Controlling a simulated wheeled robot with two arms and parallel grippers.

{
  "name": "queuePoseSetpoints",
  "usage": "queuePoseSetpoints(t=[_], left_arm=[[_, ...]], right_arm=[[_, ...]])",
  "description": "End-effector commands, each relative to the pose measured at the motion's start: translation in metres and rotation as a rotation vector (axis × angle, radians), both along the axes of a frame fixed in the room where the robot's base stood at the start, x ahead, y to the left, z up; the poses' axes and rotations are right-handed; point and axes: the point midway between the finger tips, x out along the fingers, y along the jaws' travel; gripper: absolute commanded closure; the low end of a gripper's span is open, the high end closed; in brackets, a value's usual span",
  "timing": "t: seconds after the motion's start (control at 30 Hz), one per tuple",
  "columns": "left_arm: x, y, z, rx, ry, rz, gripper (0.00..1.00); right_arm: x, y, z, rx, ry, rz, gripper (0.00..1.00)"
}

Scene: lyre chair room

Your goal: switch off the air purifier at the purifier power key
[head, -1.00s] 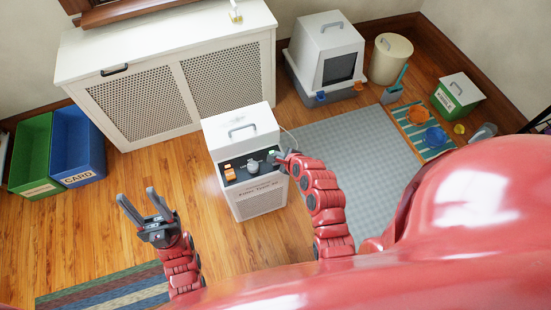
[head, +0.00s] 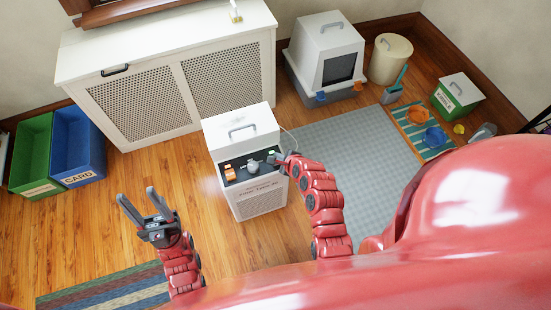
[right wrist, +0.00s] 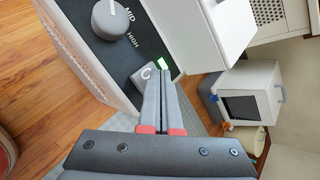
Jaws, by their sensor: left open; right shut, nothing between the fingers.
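The air purifier (head: 240,135) is a white box with a handle on top and a dark sloping panel. The panel carries an orange part (head: 229,172) at left and a grey knob (head: 253,167) in the middle. In the right wrist view a grey key with a white curved mark (right wrist: 146,75) lies by the fingertips, beside a green patch (right wrist: 163,62). My right gripper (head: 275,158) is shut and empty at the panel's right end; its tips partly cover the key, and contact cannot be told. My left gripper (head: 146,208) is open and empty, left of the purifier.
A white radiator cabinet (head: 150,105) stands behind the purifier. Green (head: 33,150) and blue (head: 78,145) bins stand at left. A grey mat (head: 350,150) and litter box (head: 328,60) lie to the right. Bare wooden floor surrounds the purifier's left side.

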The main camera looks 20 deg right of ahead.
Motion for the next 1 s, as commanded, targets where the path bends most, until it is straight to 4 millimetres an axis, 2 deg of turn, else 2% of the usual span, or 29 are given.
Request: queuePoseSetpoints(t=[1.0], left_arm=[[0.0000,0.0000,-0.0006,0.000,0.000,0.000,0.50]], right_arm=[[-0.0001,-0.0002,-0.0085,-0.001,0.001,-0.001,1.00]])
